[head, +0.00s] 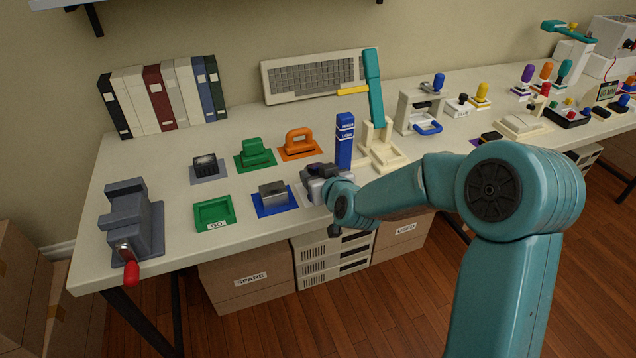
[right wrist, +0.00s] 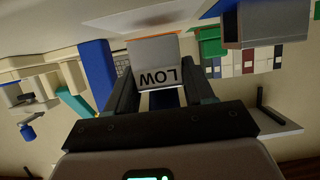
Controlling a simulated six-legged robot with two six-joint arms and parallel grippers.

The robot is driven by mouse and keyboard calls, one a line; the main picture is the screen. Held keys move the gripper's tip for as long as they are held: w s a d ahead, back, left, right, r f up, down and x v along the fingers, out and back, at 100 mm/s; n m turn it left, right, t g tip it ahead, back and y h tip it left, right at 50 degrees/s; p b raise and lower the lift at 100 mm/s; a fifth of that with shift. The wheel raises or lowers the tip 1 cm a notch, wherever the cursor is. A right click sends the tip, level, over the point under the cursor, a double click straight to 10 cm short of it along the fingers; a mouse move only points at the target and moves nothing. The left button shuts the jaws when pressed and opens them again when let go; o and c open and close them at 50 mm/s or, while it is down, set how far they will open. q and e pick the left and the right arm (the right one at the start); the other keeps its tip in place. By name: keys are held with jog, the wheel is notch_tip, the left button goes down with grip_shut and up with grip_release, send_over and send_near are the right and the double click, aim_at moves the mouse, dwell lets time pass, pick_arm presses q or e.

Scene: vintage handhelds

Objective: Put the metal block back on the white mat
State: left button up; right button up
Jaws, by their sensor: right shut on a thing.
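My right gripper (head: 316,172) is at the table's front, just right of the blue mat. In the right wrist view, which is upside down, its two dark fingers (right wrist: 160,85) are shut on a grey metal block (right wrist: 155,62) marked LOW. In the head view the gripper largely hides this block. A pale flat patch (right wrist: 125,19), likely the white mat, shows by the block in the wrist view; I cannot tell whether the block touches it. My left gripper is not in view.
Another grey block (head: 272,191) sits on a blue mat (head: 262,212) left of my gripper. A blue post (head: 345,140) and a teal-handled lever (head: 374,90) stand close behind and right. A green tray (head: 214,213) and a grey vise (head: 132,215) are further left.

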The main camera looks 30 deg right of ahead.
jog(key=shift+w+f, duration=0.1)
jog(key=shift+f, duration=0.7)
jog(key=shift+r, duration=0.1)
jog(key=shift+f, duration=0.2)
jog(key=o, duration=1.4)
jog(key=shift+r, duration=0.1)
